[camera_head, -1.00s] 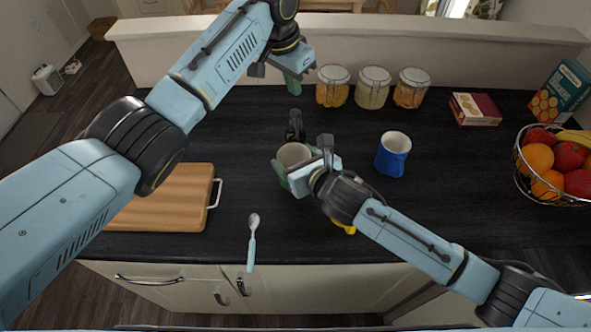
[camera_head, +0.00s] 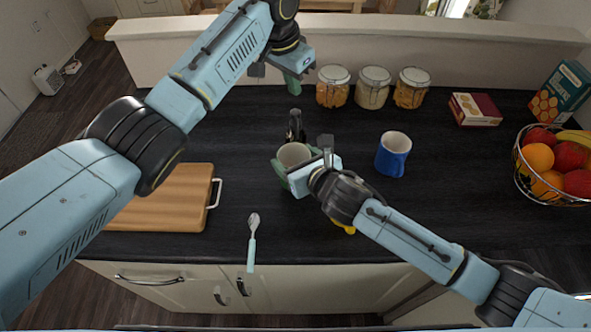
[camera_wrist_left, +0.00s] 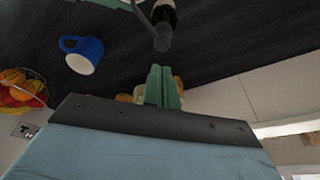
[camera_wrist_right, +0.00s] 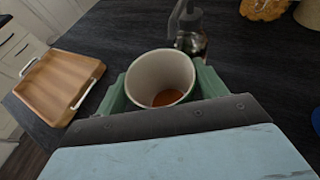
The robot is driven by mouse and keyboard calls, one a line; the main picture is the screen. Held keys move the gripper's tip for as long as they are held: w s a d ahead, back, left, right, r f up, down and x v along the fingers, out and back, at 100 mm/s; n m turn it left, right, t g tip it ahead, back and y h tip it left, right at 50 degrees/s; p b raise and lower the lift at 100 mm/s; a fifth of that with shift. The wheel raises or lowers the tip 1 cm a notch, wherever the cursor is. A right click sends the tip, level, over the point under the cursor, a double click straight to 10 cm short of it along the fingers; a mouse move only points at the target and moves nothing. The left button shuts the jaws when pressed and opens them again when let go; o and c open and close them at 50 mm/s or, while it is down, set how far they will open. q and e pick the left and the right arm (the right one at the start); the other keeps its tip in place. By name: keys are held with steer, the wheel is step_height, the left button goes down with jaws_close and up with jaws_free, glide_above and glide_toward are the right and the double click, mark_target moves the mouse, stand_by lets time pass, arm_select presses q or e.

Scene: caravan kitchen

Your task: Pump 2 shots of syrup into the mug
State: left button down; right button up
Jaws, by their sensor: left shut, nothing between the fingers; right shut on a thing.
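My right gripper (camera_head: 297,172) is shut on a cream mug (camera_head: 294,153) and holds it upright. In the right wrist view the green fingers grip the mug (camera_wrist_right: 150,72) from both sides, and brown liquid (camera_wrist_right: 167,97) shows at its bottom. The dark syrup pump bottle (camera_head: 295,126) stands just behind the mug; its pump head (camera_wrist_right: 182,18) is near the mug's far rim, but I cannot tell if the spout is over the opening. My left gripper (camera_head: 292,86) is shut and empty, above and behind the bottle. The bottle also shows in the left wrist view (camera_wrist_left: 163,14).
A blue mug (camera_head: 393,154) stands to the right. Several jars (camera_head: 372,88) line the back, with a box (camera_head: 475,109) and fruit basket (camera_head: 553,165) at right. A wooden board (camera_head: 165,200) and spoon (camera_head: 252,242) are at left. A yellow thing (camera_head: 346,228) is partly hidden under my right arm.

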arm_select(q)
step_height(320, 180, up, 3)
glide_above(294, 113)
steer(key=shift+a+f, duration=0.1)
steer(key=shift+f, duration=2.7)
steer(key=shift+f, duration=0.15)
steer(key=shift+f, duration=1.25)
steer(key=shift+s+f, duration=0.15)
steer(key=shift+f, duration=0.75)
steer(key=shift+r, duration=3.65)
arm_select(e)
steer(key=shift+s, duration=0.1)
